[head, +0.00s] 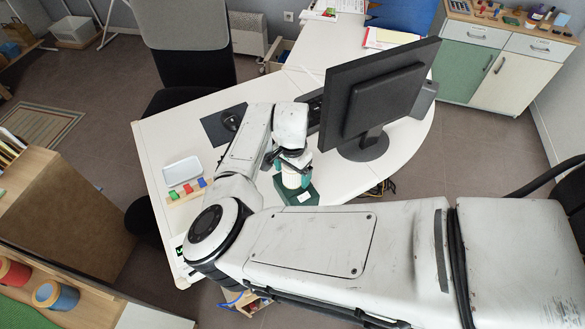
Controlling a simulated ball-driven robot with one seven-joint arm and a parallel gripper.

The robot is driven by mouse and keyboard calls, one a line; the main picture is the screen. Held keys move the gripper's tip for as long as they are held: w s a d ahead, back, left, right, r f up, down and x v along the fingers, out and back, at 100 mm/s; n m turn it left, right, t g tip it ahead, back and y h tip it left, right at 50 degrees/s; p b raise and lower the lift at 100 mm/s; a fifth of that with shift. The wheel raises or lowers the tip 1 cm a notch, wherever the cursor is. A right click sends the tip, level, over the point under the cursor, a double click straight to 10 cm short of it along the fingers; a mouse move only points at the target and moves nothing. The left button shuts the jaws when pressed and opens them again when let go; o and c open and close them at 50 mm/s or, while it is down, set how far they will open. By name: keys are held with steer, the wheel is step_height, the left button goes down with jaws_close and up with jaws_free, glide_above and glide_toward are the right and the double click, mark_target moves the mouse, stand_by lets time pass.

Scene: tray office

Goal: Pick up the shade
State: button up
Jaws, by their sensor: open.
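My gripper (292,176) is over the white desk (160,135), pointing down with its teal fingertips apart. A small pale, cream-pink thing (291,181) shows between the fingertips and may be the shade. I cannot tell whether the fingers touch it. It is above or on a dark green box-like base (306,196) with a small white label. My wrist covers the top of the pale thing, and my arm hides part of the desk in front.
A black monitor (375,90) stands close to the right of my gripper. A white tray (182,171) and a wooden holder with coloured pieces (186,190) lie to the left. A mouse (231,121) is on a dark mat behind. An office chair (180,45) stands beyond the desk.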

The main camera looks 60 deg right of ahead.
steer(key=shift+f, duration=0.65)
steer(key=shift+c, duration=0.5)
steer(key=c, duration=1)
steer(key=shift+r, duration=0.1)
